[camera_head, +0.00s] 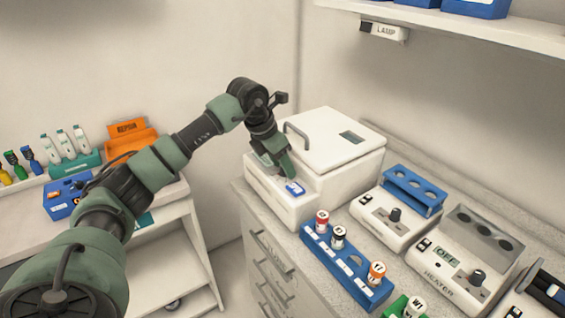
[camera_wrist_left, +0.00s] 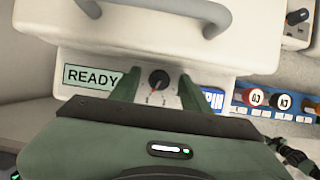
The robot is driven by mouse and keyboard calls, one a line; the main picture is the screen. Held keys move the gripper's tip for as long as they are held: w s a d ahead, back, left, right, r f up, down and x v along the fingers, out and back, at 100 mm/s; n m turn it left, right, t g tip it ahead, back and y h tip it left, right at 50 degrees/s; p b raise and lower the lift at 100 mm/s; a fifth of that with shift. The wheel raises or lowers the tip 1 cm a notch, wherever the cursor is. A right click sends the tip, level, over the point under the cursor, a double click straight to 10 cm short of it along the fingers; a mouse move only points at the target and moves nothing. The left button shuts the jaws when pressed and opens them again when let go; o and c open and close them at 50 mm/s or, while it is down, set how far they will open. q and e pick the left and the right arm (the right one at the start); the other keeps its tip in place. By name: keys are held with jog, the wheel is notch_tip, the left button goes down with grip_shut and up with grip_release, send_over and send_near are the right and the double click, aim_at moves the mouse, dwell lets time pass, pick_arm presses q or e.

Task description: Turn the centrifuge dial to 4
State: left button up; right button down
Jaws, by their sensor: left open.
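The white centrifuge (camera_head: 325,150) stands on the counter, with a lid handle and a sloped front panel. In the left wrist view its panel has a READY display (camera_wrist_left: 90,77), a black dial (camera_wrist_left: 159,79) with a red pointer and small marks below it, and a blue label, partly hidden. The marks are too small to read. My left gripper (camera_head: 281,165) is at the panel in the head view. In the left wrist view my left gripper (camera_wrist_left: 158,85) is open, with one green finger on each side of the dial and apart from it.
A blue rack (camera_head: 345,265) with capped vials stands in front of the centrifuge. To its right are a white device with a blue block (camera_head: 412,190) and a heater (camera_head: 465,262) reading OFF. A side table (camera_head: 150,215) stands left.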

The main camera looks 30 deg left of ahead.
pick_arm(q)
grip_shut()
jog(key=shift+n+y, duration=0.3)
jog(key=shift+n, duration=0.5)
pick_arm(e)
jog(key=shift+s+f, duration=0.15)
jog(key=shift+s, duration=0.65)
pick_arm(q)
grip_release()
pick_arm(e)
jog(key=shift+w+d, duration=0.1)
jog(key=shift+w, duration=0.05)
pick_arm(q)
jog(key=shift+r, duration=0.15)
